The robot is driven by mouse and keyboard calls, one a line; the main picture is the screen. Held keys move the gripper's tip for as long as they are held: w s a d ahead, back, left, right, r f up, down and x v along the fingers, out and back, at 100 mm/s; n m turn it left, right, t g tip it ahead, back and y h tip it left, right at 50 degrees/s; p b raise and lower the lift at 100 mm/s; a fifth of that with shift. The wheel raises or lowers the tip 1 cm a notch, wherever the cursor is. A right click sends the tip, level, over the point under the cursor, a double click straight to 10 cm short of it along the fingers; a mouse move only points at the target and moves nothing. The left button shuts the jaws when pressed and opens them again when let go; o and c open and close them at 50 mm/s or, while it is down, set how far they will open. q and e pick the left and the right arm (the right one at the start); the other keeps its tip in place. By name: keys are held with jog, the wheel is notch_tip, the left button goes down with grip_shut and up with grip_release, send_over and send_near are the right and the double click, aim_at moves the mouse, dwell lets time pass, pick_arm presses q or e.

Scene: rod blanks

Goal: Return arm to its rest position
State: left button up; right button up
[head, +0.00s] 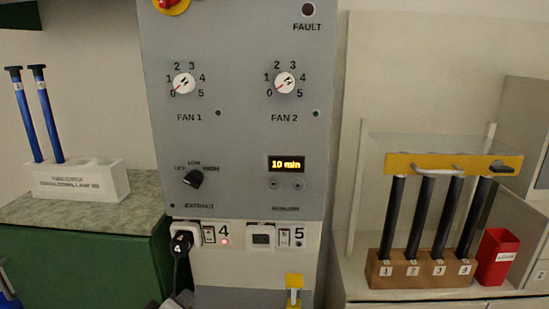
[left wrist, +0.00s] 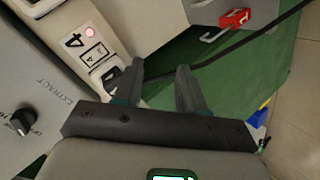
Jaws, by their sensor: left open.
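My left gripper (left wrist: 160,74) shows in the left wrist view, its two dark fingers apart with nothing held between them. A black cable crosses the view beyond the fingers. The grey cabinet's socket strip (left wrist: 92,50), with a "4" and a lit red lamp, is up and left of the fingers. In the head view, the black plug (head: 182,243) marked 4 sits at socket 4, its cable hanging down. I cannot make out the left gripper for sure in the head view. My right gripper is in neither view.
The grey control cabinet (head: 240,130) stands in the middle. At left, a white block (head: 80,182) holds two blue rods on a counter. At right, several black rods stand in a brown numbered block (head: 420,270) beside a red bin (head: 495,257). Green panelling (left wrist: 240,75) lies beyond the gripper.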

pick_arm(q)
jog(key=s+d+f+m+g+h, duration=0.15)
jog(key=s+f+g, duration=0.3)
jog(key=f, duration=0.85)
jog(key=s+d+f+m+g, duration=0.1)
jog(key=s+f+m+g, duration=0.15)
jog(key=s+f, duration=0.7)
jog(key=s+d+f+m+g+h, duration=0.25)
jog(key=s+d+f+g, duration=0.25)
jog(key=s+f, duration=0.6)
notch_tip(320, 180, up, 18)
jog(key=d+m+p, duration=0.1)
jog(key=m+p, duration=0.1)
jog(key=p, duration=1.6)
jog(key=shift+w, duration=0.25)
jog(key=shift+r, duration=0.1)
